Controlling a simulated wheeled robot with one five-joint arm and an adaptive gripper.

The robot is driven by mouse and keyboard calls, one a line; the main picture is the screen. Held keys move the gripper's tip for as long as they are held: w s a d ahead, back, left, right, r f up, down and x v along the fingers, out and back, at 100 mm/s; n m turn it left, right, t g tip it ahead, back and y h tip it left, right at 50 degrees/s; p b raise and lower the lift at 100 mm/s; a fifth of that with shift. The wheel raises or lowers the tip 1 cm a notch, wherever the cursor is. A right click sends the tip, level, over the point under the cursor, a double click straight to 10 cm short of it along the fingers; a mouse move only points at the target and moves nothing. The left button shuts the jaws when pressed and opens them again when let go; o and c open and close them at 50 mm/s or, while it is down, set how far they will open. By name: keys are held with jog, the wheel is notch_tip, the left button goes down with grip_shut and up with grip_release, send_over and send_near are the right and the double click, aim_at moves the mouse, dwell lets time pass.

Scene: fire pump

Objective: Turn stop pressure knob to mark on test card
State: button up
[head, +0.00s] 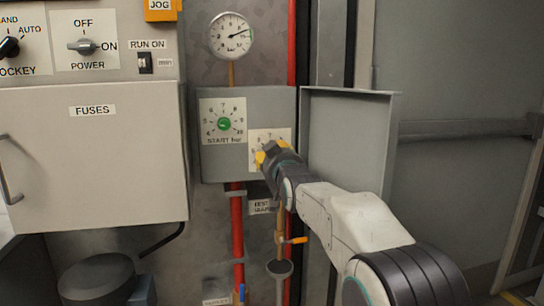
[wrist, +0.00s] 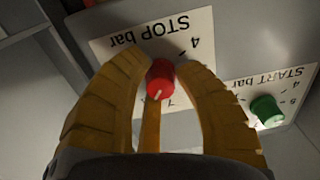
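The red stop pressure knob (wrist: 160,78) sits on the white STOP bar dial plate (wrist: 130,42), which appears upside down in the wrist view. Its white pointer line points down in that view, near the 7. My gripper (wrist: 168,62) has its yellow fingers on both sides of the knob. A narrow gap shows on the left; contact on the right is unclear. In the head view my gripper (head: 265,153) covers the knob and part of the stop plate (head: 283,134). A label reading TEST (head: 262,207) hangs below the box, partly hidden; its small print is unreadable.
The green start knob (head: 224,124) is left of the stop dial. The open box door (head: 345,140) stands close right of my arm. A pressure gauge (head: 230,36) and red pipe (head: 237,240) are near. The fuse cabinet (head: 95,160) is left.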

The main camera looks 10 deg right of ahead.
grip_shut()
dwell(0.3)
jog(key=m+b, duration=0.1)
jog(key=m, duration=0.4)
jog(key=shift+f+m, duration=0.1)
jog(key=shift+m, duration=0.3)
jog(key=m, duration=0.4)
jog(key=shift+m+b, duration=0.3)
jog(key=shift+b, duration=0.1)
jog(key=m, duration=0.5)
jog(key=shift+a, duration=0.1)
jog(key=shift+m, duration=0.3)
